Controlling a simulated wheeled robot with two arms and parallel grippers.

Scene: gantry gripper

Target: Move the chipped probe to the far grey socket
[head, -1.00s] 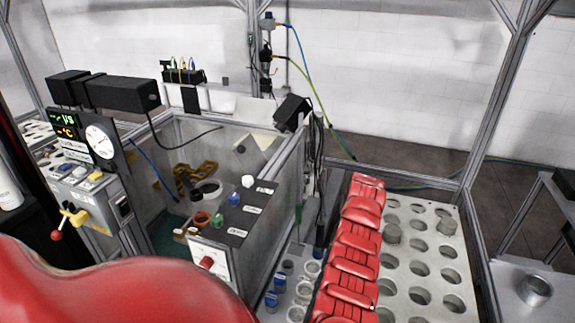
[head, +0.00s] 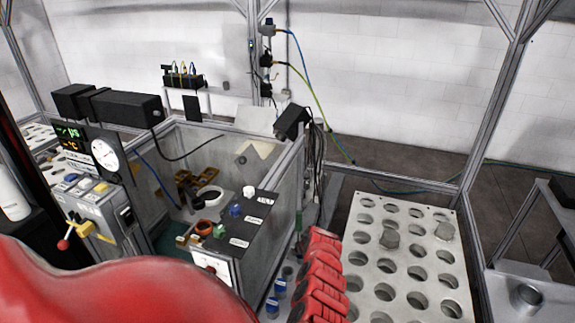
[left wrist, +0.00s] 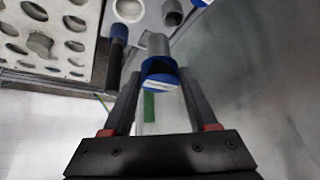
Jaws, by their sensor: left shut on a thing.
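In the left wrist view my left gripper (left wrist: 161,78) is shut on a grey probe with a blue collar and a white label (left wrist: 158,46). A dark gap shows in the collar; I cannot tell whether it is the chip. Beyond it are a grey round socket (left wrist: 172,13) and a white ring-shaped socket (left wrist: 128,9). I cannot tell whether the probe's end touches anything. In the head view blue-capped pieces (head: 279,287) stand beside the tank; most of that row is hidden behind my red arm cover. My right gripper is in neither view.
An open metal tank (head: 270,180) with coloured knobs stands at the left. Another dark probe with a blue cap (left wrist: 117,52) stands near the held one.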

